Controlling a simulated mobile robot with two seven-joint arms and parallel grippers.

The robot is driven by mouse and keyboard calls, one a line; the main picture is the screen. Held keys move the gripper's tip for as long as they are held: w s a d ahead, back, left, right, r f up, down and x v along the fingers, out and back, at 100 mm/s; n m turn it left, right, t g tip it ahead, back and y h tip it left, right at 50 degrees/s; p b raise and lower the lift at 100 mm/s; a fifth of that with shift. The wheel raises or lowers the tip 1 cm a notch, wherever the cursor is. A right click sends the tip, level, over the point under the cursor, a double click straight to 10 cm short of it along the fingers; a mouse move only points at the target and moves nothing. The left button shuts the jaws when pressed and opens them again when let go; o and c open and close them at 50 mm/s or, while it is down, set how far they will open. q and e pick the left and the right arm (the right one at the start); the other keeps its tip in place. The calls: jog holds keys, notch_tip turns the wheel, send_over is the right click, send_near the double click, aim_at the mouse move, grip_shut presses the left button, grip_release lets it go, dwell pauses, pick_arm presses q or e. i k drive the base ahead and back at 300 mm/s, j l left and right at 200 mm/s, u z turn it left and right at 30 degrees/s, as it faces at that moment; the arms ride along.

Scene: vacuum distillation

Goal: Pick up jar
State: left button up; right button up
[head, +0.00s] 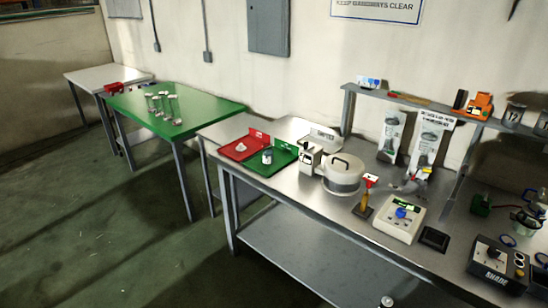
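A small jar-like container (267,156) with a dark body and pale top stands upright in the green tray (281,163) at the left end of the steel bench. It is small in the picture, so its details are unclear. Several clear glass vessels (174,108) also stand on the green table farther back; I cannot tell whether any of them is a jar. Neither of my grippers is in the head view.
A red tray (231,154) with a white item adjoins the green tray. A lidded pot-like vessel (343,173), a white device (400,217) and a black box (497,262) crowd the steel bench (312,202). A raised shelf (423,103) runs behind. The floor at left is clear.

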aim_at(268, 154)
jog(key=i+j+z, duration=0.2)
jog(key=z, duration=0.25)
jog(key=i+j+z, duration=0.2)
jog(key=z, duration=0.25)
jog(key=i+j+z, duration=0.1)
jog(key=j, duration=0.3)
jog(key=i+j+z, duration=0.1)
jog(key=j, duration=0.3)
jog(key=i+j+z, duration=0.15)
jog(key=j, duration=0.25)
jog(key=i+j, duration=0.1)
jog(key=j, duration=0.3)
jog(key=i+j, duration=0.15)
jog(key=j, duration=0.3)
jog(key=i+j, duration=0.1)
jog(key=j, duration=0.3)
jog(key=i+j+z, duration=0.1)
jog(key=j, duration=0.3)
jog(key=i+j, duration=0.15)
jog(key=j, duration=0.3)
jog(key=i+j, duration=0.1)
jog(key=j, duration=0.3)
jog(key=i+j, duration=0.15)
jog(key=j, duration=0.3)
jog(key=i+j, duration=0.1)
jog(key=j, duration=0.35)
jog(key=l+z, duration=0.05)
